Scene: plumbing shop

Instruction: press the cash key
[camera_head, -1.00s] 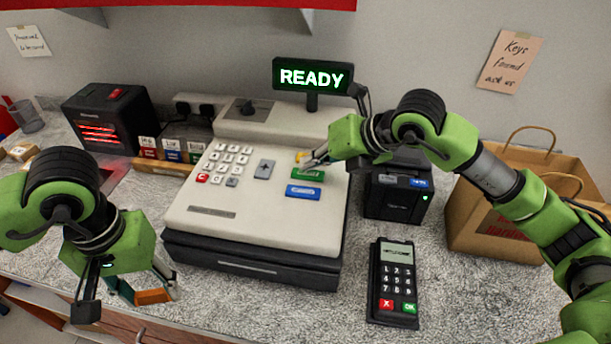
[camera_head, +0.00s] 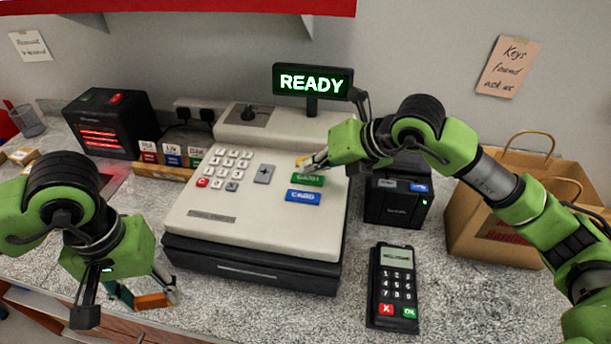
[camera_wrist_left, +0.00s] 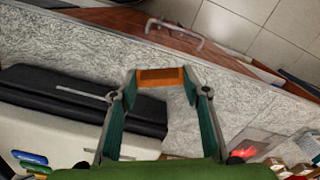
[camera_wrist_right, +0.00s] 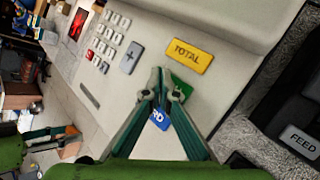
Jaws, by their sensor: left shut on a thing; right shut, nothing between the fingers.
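The cash key is the green key (camera_head: 308,180) on the sloping top of the cream till (camera_head: 220,215). In the right wrist view the green key (camera_wrist_right: 182,88) is partly hidden behind my fingers. My right gripper (camera_head: 307,163) is shut and empty, just behind the green key and over the yellow TOTAL key; I cannot tell if it touches anything. The yellow TOTAL key (camera_wrist_right: 189,56) shows clear in the right wrist view. The till display (camera_head: 312,81) reads READY. My left gripper (camera_wrist_left: 161,78) is shut on an orange block (camera_head: 152,301), near the counter's front edge.
A blue CARD key (camera_head: 303,197) sits in front of the green key. A card terminal (camera_head: 395,285), a black printer (camera_head: 397,205) and a paper bag (camera_head: 500,240) stand to the right. A dark heater-like box (camera_head: 105,122) is at the left. Bare counter lies before the till.

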